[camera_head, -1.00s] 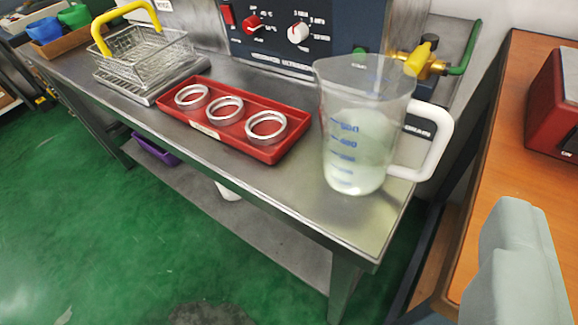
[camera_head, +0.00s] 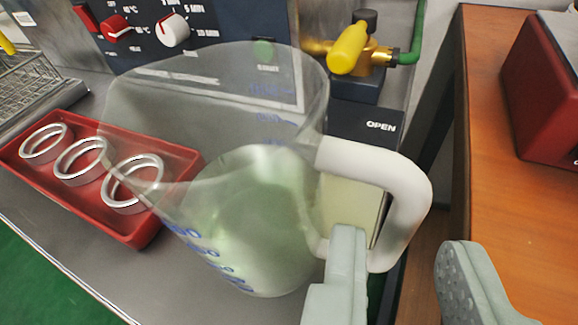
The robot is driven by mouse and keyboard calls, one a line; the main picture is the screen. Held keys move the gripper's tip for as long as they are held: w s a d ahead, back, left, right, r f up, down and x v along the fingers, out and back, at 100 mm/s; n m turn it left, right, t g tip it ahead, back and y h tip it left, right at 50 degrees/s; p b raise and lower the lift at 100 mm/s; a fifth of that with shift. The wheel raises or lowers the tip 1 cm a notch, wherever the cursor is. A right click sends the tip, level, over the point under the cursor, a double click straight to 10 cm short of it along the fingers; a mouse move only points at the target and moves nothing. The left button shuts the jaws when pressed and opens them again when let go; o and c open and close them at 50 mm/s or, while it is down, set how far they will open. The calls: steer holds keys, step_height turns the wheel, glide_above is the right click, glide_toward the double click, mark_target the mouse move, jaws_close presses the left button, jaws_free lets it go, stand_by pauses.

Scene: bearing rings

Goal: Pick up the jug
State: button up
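The jug (camera_head: 225,200) is a large clear measuring jug with blue marks and pale greenish liquid in its lower part. It stands on the steel bench in the middle of the view. Its white handle (camera_head: 408,195) is on the right side. My gripper (camera_head: 400,262) is open at the lower right. Its left finger overlaps the lower part of the handle and its right finger is to the right of it, with the handle's outer side between them in the picture. I cannot tell whether a finger touches the handle. The jug's base is partly hidden by the left finger.
A red tray (camera_head: 28,171) with three metal rings is left of the jug. A control panel (camera_head: 235,25) with knobs stands behind. A brass valve with a yellow lever (camera_head: 348,47) is behind right. An orange-brown wooden table (camera_head: 497,190) with a red box (camera_head: 548,95) is at right.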

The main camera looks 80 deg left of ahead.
mark_target(407, 228)
steer(key=shift+x, duration=3.25)
steer(key=shift+w+d, duration=0.15)
steer(key=shift+c, duration=0.3)
steer(key=shift+r, duration=0.1)
jaws_close()
